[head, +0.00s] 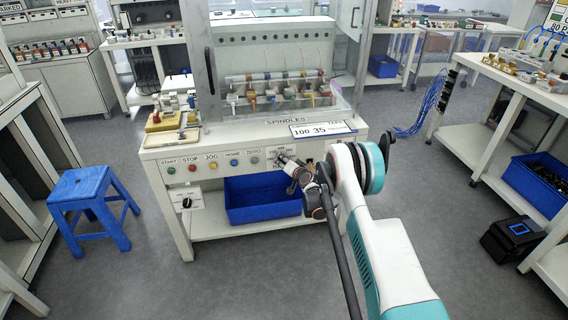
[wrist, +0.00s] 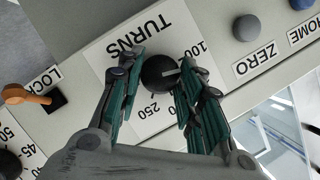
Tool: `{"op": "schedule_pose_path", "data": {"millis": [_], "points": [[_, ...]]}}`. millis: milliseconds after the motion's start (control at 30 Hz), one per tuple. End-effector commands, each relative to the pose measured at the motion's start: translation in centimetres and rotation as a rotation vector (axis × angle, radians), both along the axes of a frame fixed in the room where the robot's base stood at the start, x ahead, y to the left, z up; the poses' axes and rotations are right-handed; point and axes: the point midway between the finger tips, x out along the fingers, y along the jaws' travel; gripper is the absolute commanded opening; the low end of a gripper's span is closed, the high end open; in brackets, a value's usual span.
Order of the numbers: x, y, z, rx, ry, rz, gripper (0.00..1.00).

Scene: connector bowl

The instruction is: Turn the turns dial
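The turns dial (wrist: 160,73) is a round black knob with a pale pointer line, on a white plate marked TURNS, with 100 and 250 readable beside it. In the wrist view the pointer line lies toward the right of the picture. My gripper (wrist: 161,62) has its two teal-padded fingers on either side of the dial, their tips close to its edges. I cannot tell whether the pads touch it. In the head view my gripper (head: 290,163) is at the right part of the bench's front panel and hides most of the dial. Part of the scale is behind the right finger.
The ZERO button (wrist: 247,28) and an orange LOCK lever (wrist: 26,96) flank the dial plate. A display (head: 323,129) reading 100 35 stands above the panel. A blue bin (head: 262,200) sits on the shelf below. A blue stool (head: 88,200) stands left; floor between is clear.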

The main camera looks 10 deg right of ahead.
Motion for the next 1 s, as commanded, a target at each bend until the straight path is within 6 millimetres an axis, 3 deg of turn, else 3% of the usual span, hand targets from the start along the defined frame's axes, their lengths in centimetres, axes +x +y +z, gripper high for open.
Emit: {"op": "schedule_pose_path", "data": {"millis": [167,533,900,933,1000], "points": [[-0.01,0.04,0.01,-0.022,0.0,0.0,0.1],[-0.01,0.22,0.09,-0.26,0.0,0.0,0.1],[-0.01,0.16,0.09,-0.287,0.0,0.0,0.1],[-0.01,0.16,0.09,-0.286,0.0,0.0,0.36],[-0.01,0.16,0.09,-0.286,0.0,0.0,0.52]]}}
